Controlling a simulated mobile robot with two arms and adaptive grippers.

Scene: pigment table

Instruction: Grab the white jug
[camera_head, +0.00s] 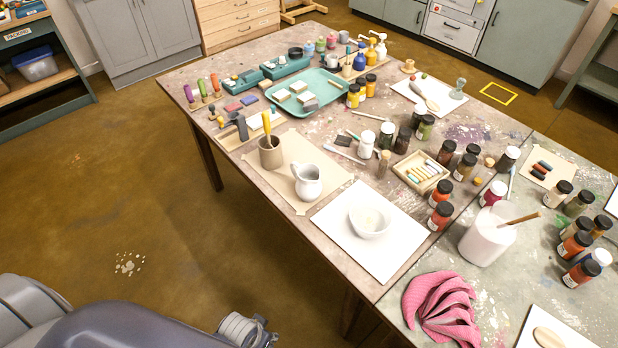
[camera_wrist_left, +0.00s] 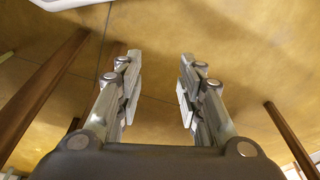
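The white jug (camera_head: 308,182) stands upright on a sheet of brown paper (camera_head: 285,152) near the front edge of the table. Its handle side faces the upper left, towards a brown pot. My left gripper (camera_head: 258,330) is at the bottom of the head view, in front of the table and apart from the jug. In the left wrist view the left gripper (camera_wrist_left: 158,72) is open, with nothing between its fingers and only floor beyond. The jug cannot be made out in the left wrist view. My right gripper is not in view.
The brown pot (camera_head: 270,152) with a yellow-handled tool stands left of the jug. A white bowl (camera_head: 369,222) on a white board (camera_head: 398,262) is to its right. A white bottle (camera_head: 366,144) stands behind. The floor before the table is clear; table legs (camera_wrist_left: 45,90) show in the wrist view.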

